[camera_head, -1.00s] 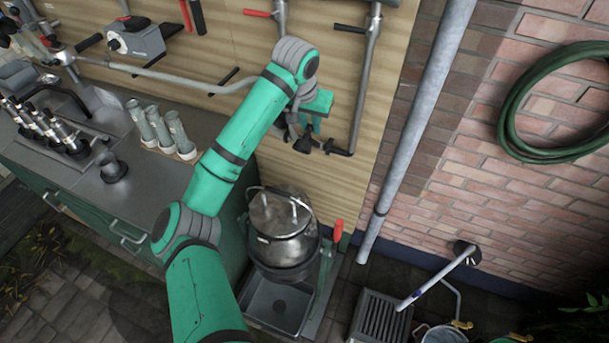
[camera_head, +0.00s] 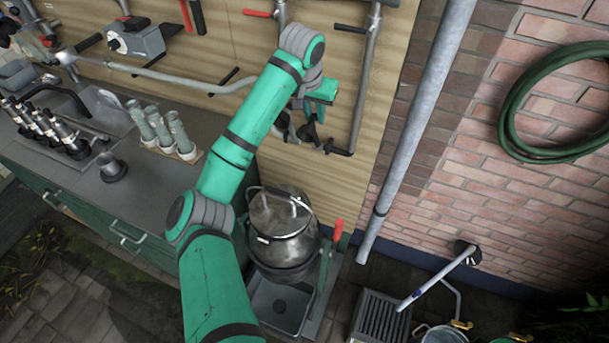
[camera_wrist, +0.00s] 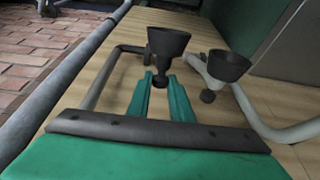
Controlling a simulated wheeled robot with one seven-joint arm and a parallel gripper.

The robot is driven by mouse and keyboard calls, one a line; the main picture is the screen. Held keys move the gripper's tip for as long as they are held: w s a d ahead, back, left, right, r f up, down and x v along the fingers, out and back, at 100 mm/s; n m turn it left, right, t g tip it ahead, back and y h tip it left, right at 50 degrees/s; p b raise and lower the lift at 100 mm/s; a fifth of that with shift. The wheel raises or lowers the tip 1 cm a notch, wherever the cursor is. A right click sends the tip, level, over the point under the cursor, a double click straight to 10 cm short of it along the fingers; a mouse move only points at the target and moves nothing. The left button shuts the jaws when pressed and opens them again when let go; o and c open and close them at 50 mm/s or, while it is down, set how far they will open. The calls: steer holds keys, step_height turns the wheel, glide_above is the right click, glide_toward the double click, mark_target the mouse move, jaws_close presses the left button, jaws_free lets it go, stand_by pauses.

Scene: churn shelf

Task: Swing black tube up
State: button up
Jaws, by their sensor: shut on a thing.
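My gripper (camera_wrist: 161,88) is shut with its two green fingers around the narrow lower end of a black, funnel-shaped piece, which I take for the black tube (camera_wrist: 167,43). Its wide mouth shows beyond the fingertips in the wrist view. In the head view the black tube (camera_head: 307,132) hangs just below my gripper (camera_head: 314,112), close to the wooden board, and is partly hidden by it. A second similar black funnel (camera_wrist: 228,65) on a pale pipe is beside it, to the right in the wrist view, apart from my fingers.
Grey pipes (camera_head: 361,85) run along the wooden board (camera_head: 330,190). A metal churn (camera_head: 283,235) stands below my arm. A counter (camera_head: 150,185) with several tubes is at left, and a thick downpipe (camera_head: 417,125) is at right before the brick wall.

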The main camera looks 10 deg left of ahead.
steer(key=o, duration=0.9)
steer(key=shift+w, duration=0.2)
steer(key=shift+c, duration=0.2)
steer(key=shift+r, duration=0.1)
steer(key=shift+v, duration=3.4)
